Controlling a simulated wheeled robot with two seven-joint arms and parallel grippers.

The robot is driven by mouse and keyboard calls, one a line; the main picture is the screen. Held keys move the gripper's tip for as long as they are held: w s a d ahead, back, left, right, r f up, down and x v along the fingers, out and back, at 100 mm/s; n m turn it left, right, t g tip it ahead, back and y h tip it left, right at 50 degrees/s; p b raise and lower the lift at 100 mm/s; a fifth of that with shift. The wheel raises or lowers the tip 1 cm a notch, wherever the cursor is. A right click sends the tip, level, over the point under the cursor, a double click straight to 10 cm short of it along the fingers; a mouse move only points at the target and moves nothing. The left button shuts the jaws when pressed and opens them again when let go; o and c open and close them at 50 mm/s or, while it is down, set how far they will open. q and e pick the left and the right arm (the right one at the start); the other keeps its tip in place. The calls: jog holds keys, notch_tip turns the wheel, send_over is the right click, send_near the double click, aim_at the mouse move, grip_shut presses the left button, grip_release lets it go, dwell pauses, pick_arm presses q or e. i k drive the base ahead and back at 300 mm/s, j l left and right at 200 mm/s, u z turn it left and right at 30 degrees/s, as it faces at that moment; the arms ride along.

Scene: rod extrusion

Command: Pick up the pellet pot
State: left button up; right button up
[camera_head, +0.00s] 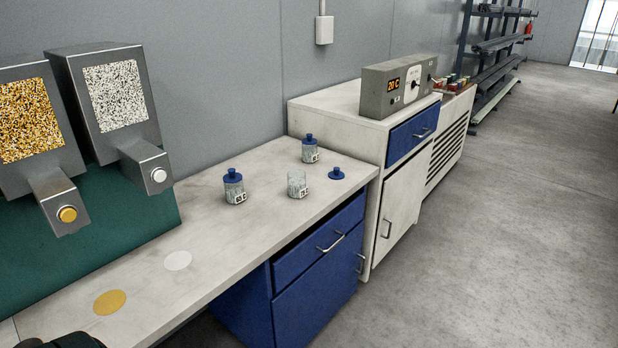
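Three small clear pots stand on the pale bench. One pot with a blue lid (235,190) stands left of the others, and a second lidded pot (309,151) stands farther back. Between them and nearer the bench's front edge, an open pot (297,184) stands upright without a lid. A loose blue lid (336,173) lies on the bench to its right. The pots carry small black-and-white markers. A dark part of my own body shows at the bottom left corner. Neither gripper's fingers can be seen.
Two grey dispensers, one with yellow pellets (30,120) and one with white pellets (117,95), stand at the left. A yellow disc (110,302) and a white disc (178,260) mark the bench (225,245). A control box (396,86) sits on the cabinet beyond.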

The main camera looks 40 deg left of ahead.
aim_at(296, 178)
jog(key=i+l+u, duration=0.15)
jog(key=i+u, duration=0.3)
jog(key=i+l+u, duration=0.35)
jog(key=i+u, duration=0.15)
jog(key=i+l+u, duration=0.9)
jog(key=l, duration=0.25)
jog(key=i+l+u, duration=0.15)
jog(key=l+u, duration=0.35)
jog(key=l, duration=0.2)
